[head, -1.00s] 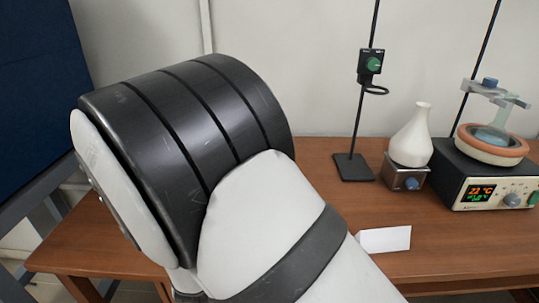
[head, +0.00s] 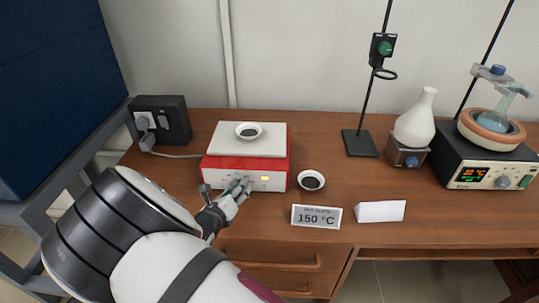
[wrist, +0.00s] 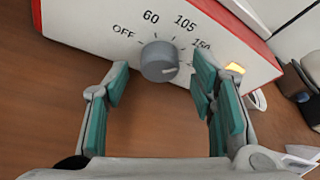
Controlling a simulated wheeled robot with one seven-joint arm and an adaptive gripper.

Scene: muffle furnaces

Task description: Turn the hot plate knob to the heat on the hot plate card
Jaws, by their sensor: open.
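The hot plate (head: 270,166) is a red box with a white top, its front panel facing me. Its card (head: 316,217) reads "HOT PLATE 150 °C". In the wrist view the grey knob (wrist: 155,58) has the labels OFF, 60, 105 and 150 around it, 150 at its right. A short pale mark on the knob points right and slightly down, below the 150 label. An amber lamp (wrist: 235,67) is lit. My gripper (wrist: 160,78) is open, its green-padded fingers on either side of the knob with gaps visible. In the head view my gripper (head: 238,187) largely hides the knob.
A dish of dark material (head: 249,131) sits on the plate top, and another dish (head: 311,180) on the table beside it. A blank folded card (head: 381,211), stand (head: 361,143), flask (head: 415,125) and heating unit (head: 490,165) are to the right. A socket box (head: 160,120) stands left.

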